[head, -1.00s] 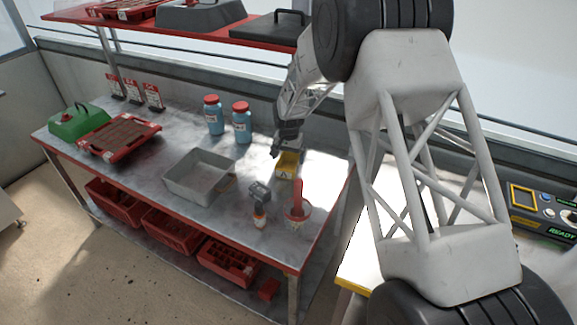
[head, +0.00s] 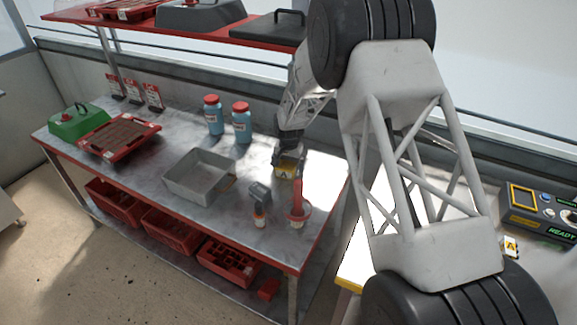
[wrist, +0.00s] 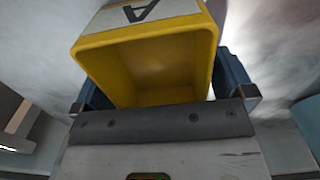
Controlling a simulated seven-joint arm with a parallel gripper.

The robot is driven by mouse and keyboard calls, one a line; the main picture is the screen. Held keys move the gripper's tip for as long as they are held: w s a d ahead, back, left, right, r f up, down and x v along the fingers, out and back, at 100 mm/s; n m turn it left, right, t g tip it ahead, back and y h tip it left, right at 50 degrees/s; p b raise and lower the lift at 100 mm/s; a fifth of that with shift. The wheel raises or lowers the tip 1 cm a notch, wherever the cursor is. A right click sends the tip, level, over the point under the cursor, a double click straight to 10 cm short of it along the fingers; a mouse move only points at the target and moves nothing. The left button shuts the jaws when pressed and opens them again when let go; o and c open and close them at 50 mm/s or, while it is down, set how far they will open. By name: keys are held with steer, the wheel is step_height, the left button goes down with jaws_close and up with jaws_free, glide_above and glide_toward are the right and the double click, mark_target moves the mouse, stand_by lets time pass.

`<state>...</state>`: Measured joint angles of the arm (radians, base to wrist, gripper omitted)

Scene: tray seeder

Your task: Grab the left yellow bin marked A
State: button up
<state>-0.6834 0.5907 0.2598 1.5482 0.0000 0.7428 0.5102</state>
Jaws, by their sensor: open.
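A yellow bin (wrist: 150,38) with a white label marked A fills the middle of the wrist view, its open, empty inside facing the camera. My gripper (wrist: 163,90) is open, with one dark blue finger on each side of the bin. Whether the fingers touch its walls I cannot tell. In the head view my gripper (head: 288,158) is over the yellow bin (head: 285,172) on the metal bench, hiding part of it. Another small yellow thing marked A (head: 511,246) shows at the right, beside the console.
A red shelf (head: 215,28) hangs above. The READY console (head: 540,212) stands right.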

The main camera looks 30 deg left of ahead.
mark_target(288, 168)
steer(key=c, duration=1)
steer(key=shift+o, duration=0.2)
steer(key=shift+r, duration=0.1)
step_height(288, 168, up, 10)
stand_by(0.4)
